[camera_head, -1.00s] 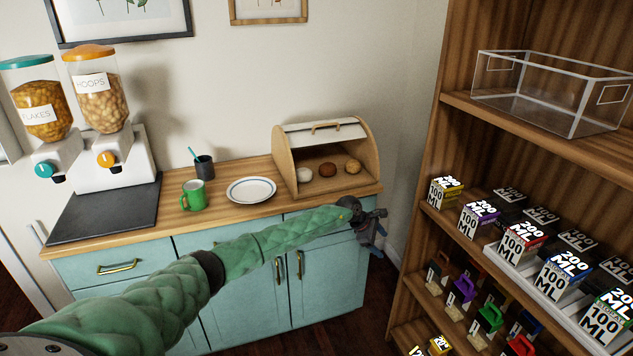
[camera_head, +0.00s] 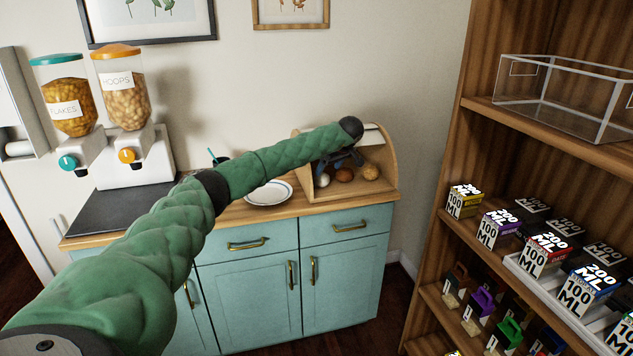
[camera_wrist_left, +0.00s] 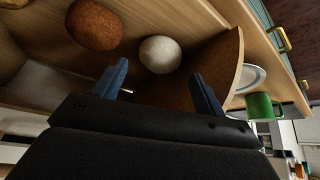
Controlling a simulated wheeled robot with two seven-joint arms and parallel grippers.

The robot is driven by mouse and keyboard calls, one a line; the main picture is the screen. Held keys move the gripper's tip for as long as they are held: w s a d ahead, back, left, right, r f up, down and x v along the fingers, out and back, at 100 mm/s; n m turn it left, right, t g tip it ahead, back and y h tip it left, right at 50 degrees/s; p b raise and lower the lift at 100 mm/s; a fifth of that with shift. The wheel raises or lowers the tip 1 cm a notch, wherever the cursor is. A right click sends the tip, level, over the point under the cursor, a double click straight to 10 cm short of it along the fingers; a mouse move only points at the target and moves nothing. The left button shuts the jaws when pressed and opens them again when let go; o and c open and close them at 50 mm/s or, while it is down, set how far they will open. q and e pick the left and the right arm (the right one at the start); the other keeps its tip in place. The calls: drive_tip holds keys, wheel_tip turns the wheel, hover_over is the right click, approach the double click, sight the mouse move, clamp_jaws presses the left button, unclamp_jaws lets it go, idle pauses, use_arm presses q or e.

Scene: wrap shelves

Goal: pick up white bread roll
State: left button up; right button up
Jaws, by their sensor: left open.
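The white bread roll (camera_head: 323,180) sits in the open wooden bread box (camera_head: 385,167), at the left end of a row of rolls. It also shows in the left wrist view (camera_wrist_left: 160,54), between the two blue fingers and beyond their tips. My left gripper (camera_head: 338,166) is at the front of the bread box, above and close to the white roll. It is open and holds nothing. The fingers also show in the left wrist view (camera_wrist_left: 158,80). My arm and wrist hide part of the box's lid. My right gripper is not in view.
A brown roll (camera_head: 345,174) and a tan roll (camera_head: 370,171) sit right of the white one. The box's side wall (camera_wrist_left: 215,65) is close to one finger. A plate (camera_head: 268,193) and a green mug (camera_wrist_left: 262,106) stand beside the box. A tall shelf (camera_head: 452,100) stands at the right.

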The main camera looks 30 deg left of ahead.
sight(323, 175)
use_arm(q)
drive_tip(key=shift+p+x, duration=0.5)
drive_tip(key=shift+x, duration=1.05)
drive_tip(key=shift+a+f+p, duration=0.65)
drive_tip(key=shift+a+f, duration=0.1)
drive_tip(key=shift+a, duration=0.05)
drive_tip(key=shift+x, duration=0.85)
drive_tip(key=shift+w+a+f, duration=0.1)
drive_tip(key=shift+w+f, duration=0.1)
drive_tip(key=shift+f, duration=0.25)
drive_tip(key=c, duration=0.6)
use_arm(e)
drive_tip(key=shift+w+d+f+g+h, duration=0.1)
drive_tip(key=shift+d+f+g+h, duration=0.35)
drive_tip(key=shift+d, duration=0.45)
